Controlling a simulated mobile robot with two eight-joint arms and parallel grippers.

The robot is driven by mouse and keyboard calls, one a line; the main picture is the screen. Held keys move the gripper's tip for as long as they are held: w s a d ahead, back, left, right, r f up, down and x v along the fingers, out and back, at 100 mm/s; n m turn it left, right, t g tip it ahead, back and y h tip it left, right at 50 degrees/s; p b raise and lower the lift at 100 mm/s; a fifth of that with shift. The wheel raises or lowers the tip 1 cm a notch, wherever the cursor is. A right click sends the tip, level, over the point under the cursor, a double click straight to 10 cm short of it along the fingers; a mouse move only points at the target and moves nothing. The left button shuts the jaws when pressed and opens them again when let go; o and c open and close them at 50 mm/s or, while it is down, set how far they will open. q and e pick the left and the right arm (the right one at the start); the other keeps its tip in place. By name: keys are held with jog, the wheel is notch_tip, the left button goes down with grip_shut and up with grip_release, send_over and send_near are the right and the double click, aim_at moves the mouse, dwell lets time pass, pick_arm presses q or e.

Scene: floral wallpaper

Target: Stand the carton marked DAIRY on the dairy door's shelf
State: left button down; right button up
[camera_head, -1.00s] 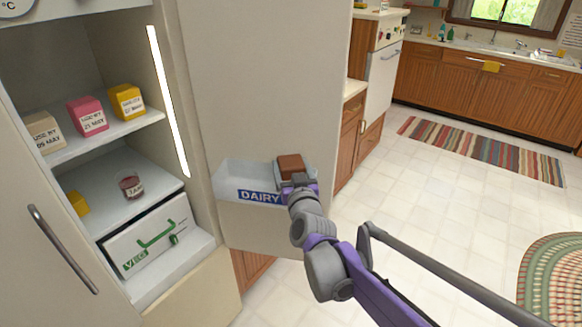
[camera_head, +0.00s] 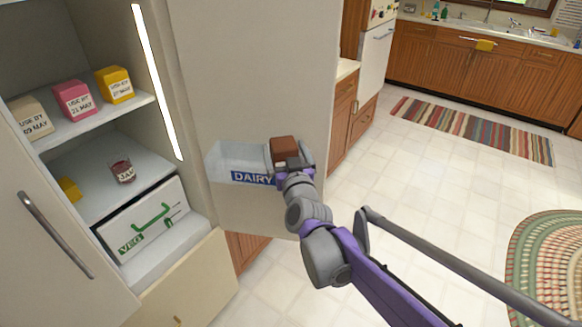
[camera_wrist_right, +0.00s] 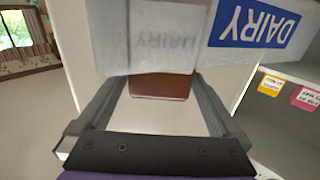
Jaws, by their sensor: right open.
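The brown-topped carton (camera_head: 285,149) stands at the right end of the clear dairy shelf (camera_head: 225,157), which carries a blue DAIRY label, on the open fridge door. In the right wrist view the carton's brown part (camera_wrist_right: 160,86) shows below the shelf's wall (camera_wrist_right: 110,50), and faint DAIRY lettering shows through that wall. My right gripper (camera_head: 293,164) is at the carton, at the shelf's right end. Its fingers are open, one on each side of the brown part; contact is unclear. My left gripper is out of view.
The fridge interior on the left holds pink (camera_head: 74,99), yellow (camera_head: 115,85) and beige cartons (camera_head: 30,117), a jam jar (camera_head: 122,171) and a VEG drawer (camera_head: 150,218). The open door (camera_head: 255,70) stands before wooden cabinets. The floor on the right is clear apart from rugs.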

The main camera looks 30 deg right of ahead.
jog(key=v, duration=1.1)
jog(key=s+a+f+n+g+y, duration=0.4)
jog(key=a+f+y, duration=0.3)
jog(key=a+f, duration=0.4)
jog(key=s+f+g, duration=0.8)
jog(key=s+f, duration=0.4)
jog(key=s, duration=0.1)
jog(key=shift+s+a+h, duration=0.25)
jog(key=shift+a+h, duration=0.1)
jog(key=shift+h, duration=0.05)
